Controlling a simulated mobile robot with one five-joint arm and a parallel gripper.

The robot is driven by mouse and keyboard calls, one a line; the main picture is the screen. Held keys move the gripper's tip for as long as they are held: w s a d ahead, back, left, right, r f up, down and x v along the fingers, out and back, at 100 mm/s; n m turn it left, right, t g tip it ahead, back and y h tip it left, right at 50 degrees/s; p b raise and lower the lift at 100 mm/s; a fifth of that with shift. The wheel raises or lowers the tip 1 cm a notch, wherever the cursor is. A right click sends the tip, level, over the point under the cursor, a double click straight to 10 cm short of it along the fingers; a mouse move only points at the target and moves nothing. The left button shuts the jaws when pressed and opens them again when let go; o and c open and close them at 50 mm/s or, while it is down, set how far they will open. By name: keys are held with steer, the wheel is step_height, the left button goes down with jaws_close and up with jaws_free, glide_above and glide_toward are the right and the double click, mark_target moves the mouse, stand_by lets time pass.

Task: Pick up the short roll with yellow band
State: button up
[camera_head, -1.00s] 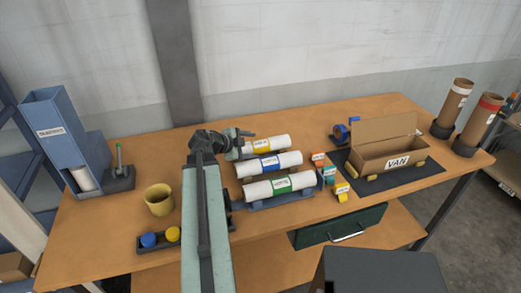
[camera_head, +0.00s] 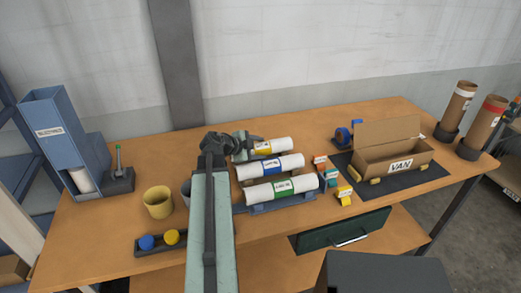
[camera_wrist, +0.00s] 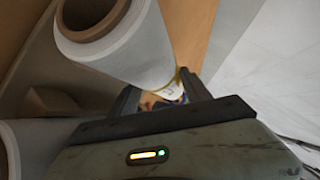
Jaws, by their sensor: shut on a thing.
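The short white roll with a yellow band (camera_head: 276,146) lies at the back of a row of three rolls. My gripper (camera_head: 252,144) is at its left part, shut on it. In the wrist view a white roll (camera_wrist: 120,45) with a hollow brown core fills the top centre.
A roll with a blue band (camera_head: 285,164) and one with a green band (camera_head: 308,183) lie in front. Small coloured boxes (camera_head: 320,162) and a cardboard VAN box (camera_head: 420,158) stand to the right. A yellow mug (camera_head: 158,202) stands left of my arm.

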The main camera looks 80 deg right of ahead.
mark_target(259, 146)
step_height(259, 146, up, 10)
steer(key=p, duration=0.9)
steer(key=shift+p, duration=0.3)
steer(key=shift+f, duration=0.1)
